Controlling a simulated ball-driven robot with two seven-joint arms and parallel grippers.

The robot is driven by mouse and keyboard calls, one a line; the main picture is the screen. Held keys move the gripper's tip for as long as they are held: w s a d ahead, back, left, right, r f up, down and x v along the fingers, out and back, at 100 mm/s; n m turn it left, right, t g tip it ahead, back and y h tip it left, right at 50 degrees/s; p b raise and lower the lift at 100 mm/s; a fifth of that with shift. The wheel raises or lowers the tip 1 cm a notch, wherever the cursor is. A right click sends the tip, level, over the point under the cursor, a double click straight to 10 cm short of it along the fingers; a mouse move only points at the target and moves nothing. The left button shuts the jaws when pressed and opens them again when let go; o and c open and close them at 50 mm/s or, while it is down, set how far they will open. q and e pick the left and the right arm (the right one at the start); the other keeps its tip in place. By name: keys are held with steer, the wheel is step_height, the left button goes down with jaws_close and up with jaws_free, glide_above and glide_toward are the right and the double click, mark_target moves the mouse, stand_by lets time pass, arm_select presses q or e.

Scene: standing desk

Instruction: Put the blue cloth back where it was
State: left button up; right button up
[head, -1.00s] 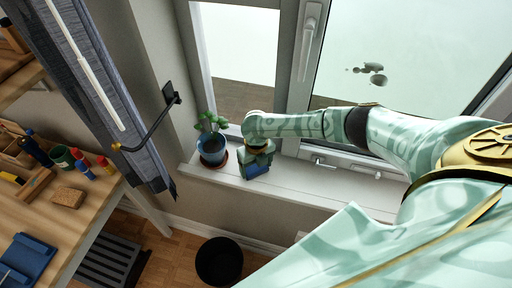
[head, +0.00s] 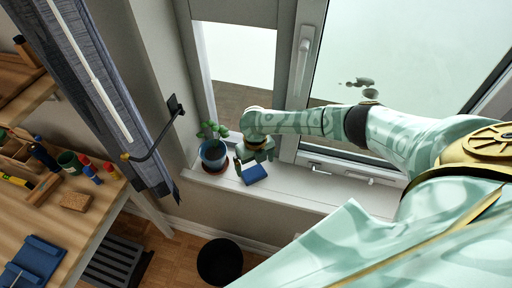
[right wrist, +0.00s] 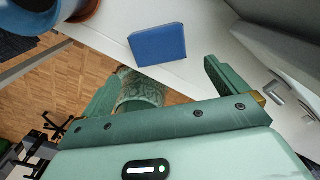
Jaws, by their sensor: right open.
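The blue cloth (head: 254,174) is a small folded block lying on the white windowsill (head: 310,190), to the right of the potted plant. It also shows in the right wrist view (right wrist: 158,45), lying flat near the sill's edge. My right gripper (head: 252,160) is just above and behind the cloth. In the right wrist view its two fingers (right wrist: 160,80) are wide apart and empty, with the cloth beyond them and apart from them. My left gripper is in neither view.
A plant in a blue pot (head: 213,155) stands on a terracotta saucer close beside the gripper. The window with its handle (head: 304,50) is behind. A workbench (head: 75,225) with several tools is at left. A black bin (head: 220,262) stands on the floor below.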

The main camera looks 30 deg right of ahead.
mark_target(255, 175)
step_height(255, 175, up, 6)
steer(key=p, duration=0.4)
